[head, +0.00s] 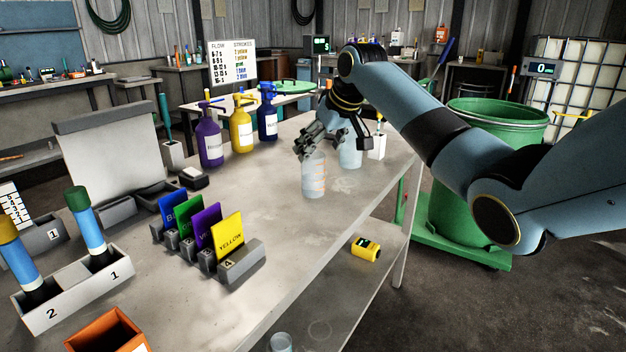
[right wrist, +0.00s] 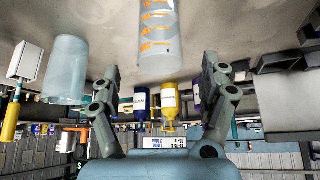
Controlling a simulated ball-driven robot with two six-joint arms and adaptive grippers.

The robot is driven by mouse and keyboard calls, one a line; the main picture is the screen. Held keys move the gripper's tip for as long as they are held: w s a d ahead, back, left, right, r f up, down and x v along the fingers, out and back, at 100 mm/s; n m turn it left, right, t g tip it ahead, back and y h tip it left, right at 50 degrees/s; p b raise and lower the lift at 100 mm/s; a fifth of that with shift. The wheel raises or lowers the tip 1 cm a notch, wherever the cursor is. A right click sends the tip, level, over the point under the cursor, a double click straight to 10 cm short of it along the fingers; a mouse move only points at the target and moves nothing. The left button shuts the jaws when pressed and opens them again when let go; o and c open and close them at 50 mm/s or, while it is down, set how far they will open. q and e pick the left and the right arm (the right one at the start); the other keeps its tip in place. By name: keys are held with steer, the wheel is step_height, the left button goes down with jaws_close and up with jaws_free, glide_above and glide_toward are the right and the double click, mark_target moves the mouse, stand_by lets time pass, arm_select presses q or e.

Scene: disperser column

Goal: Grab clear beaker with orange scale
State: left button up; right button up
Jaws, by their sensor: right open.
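The clear beaker with the orange scale (head: 314,180) stands upright on the grey table near its right edge. In the right wrist view the beaker (right wrist: 158,38) shows at the top centre, with orange marks on its side. My right gripper (head: 328,145) is open, just above and behind the beaker in the head view. In the right wrist view its two fingers (right wrist: 160,78) are spread wide with nothing between them, and the beaker lies beyond the tips. My left gripper is not in view.
A second clear beaker (head: 351,155) without orange marks stands close behind to the right, near a white holder (head: 377,146). Purple (head: 209,145), yellow (head: 242,130) and blue (head: 267,119) bottles stand farther back. Coloured cards (head: 228,233) stand left. The table in front of the beaker is clear.

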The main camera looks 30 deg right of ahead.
mark_target(313, 158)
steer(key=x, duration=0.4)
steer(key=b+x, duration=0.1)
steer(key=x, duration=0.1)
steer(key=shift+s+f, duration=0.15)
steer(key=shift+f, duration=0.3)
steer(key=shift+r, duration=0.1)
steer(key=c, duration=1.3)
steer(key=shift+r, duration=0.1)
steer(key=shift+r, duration=0.75)
steer(key=s+d+r, duration=0.1)
steer(key=d+r, duration=0.2)
steer(key=s+d+r, duration=0.2)
steer(key=d+r, duration=0.1)
steer(key=s+d+r, duration=0.2)
steer(key=d+r, duration=0.1)
steer(key=d, duration=0.1)
steer(key=shift+s+d+r+p, duration=0.1)
steer(key=shift+s+p, duration=0.1)
steer(key=shift+p, duration=0.1)
stand_by(0.5)
